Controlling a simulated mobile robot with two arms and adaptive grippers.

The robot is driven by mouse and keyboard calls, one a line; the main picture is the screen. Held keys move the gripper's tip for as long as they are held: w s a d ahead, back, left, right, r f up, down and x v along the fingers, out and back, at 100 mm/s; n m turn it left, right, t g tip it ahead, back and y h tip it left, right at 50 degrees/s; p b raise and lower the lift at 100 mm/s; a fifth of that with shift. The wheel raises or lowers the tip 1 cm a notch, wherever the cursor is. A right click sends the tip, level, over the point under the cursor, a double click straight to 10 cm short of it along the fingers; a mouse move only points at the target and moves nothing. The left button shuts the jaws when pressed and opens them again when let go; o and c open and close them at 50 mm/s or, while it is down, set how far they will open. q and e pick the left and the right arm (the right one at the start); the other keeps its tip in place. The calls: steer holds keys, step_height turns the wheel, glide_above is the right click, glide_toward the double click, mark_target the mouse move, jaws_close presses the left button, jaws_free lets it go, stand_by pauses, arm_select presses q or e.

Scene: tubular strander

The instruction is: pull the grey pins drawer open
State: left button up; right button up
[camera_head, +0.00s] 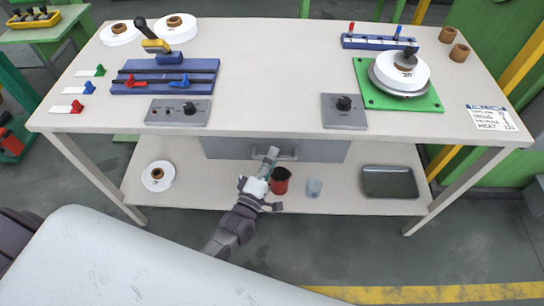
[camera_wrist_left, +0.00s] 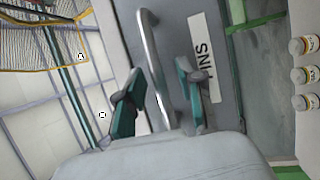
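The grey pins drawer (camera_head: 326,151) hangs under the front edge of the workbench in the head view and looks shut. In the left wrist view its grey front (camera_wrist_left: 228,115) carries a white label reading PINS (camera_wrist_left: 204,52) and a bar handle (camera_wrist_left: 152,45). My left gripper (camera_head: 270,157) is at the drawer front. In the left wrist view its two green-padded fingers (camera_wrist_left: 160,80) stand apart, one on each side of the handle, with visible gaps. Contact with the handle cannot be made out. My right gripper is not in view.
The lower shelf (camera_head: 215,190) holds a white spool (camera_head: 158,176), a dark red cup (camera_head: 280,180), a small grey cup (camera_head: 314,187) and a dark tray (camera_head: 389,182). The red cup stands close beside my left gripper in the head view. The bench top (camera_head: 270,70) holds several fixtures.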

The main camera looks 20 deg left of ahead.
arm_select(q)
steer(key=shift+w, duration=0.1)
jaws_close()
stand_by(0.5)
steer(key=s+d+p, duration=0.1)
steer(key=s+d, duration=0.3)
steer(key=s, duration=1)
steer(key=s+d+p, duration=0.1)
steer(key=s+d, duration=0.3)
steer(key=s, duration=1)
steer(key=shift+s, duration=0.35)
steer(key=shift+d, duration=0.1)
jaws_free()
